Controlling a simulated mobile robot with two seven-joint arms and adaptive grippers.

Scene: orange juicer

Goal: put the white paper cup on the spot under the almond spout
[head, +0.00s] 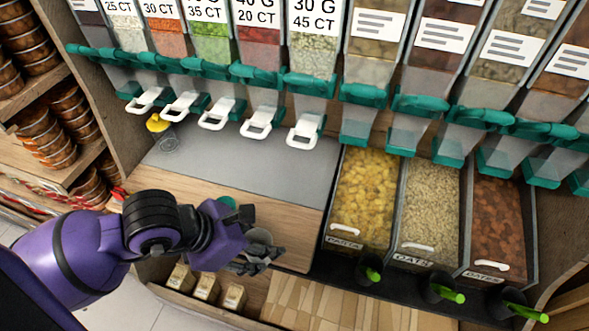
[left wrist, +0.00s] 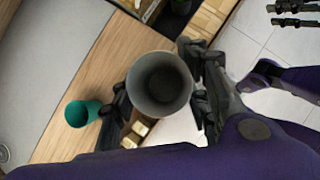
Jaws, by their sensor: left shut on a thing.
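The white paper cup, greyish in this light, shows in the left wrist view (left wrist: 158,88) with its open mouth towards the camera. My left gripper (head: 258,258) is shut on it, one finger on each side. In the head view the cup (head: 259,238) is partly hidden by the gripper, near the front edge of the wooden counter. Several dispenser spouts with white handles (head: 256,122) hang above the grey mat (head: 235,160), behind the cup. I cannot read which one is almond. My right gripper (left wrist: 292,15) is small at the top right of the left wrist view.
A teal cup (left wrist: 82,113) stands on the wood beside my left gripper. A clear jar with a yellow top (head: 160,130) stands at the mat's back left. Open bins of pasta (head: 362,205), oats and dates stand to the right. The mat's middle is clear.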

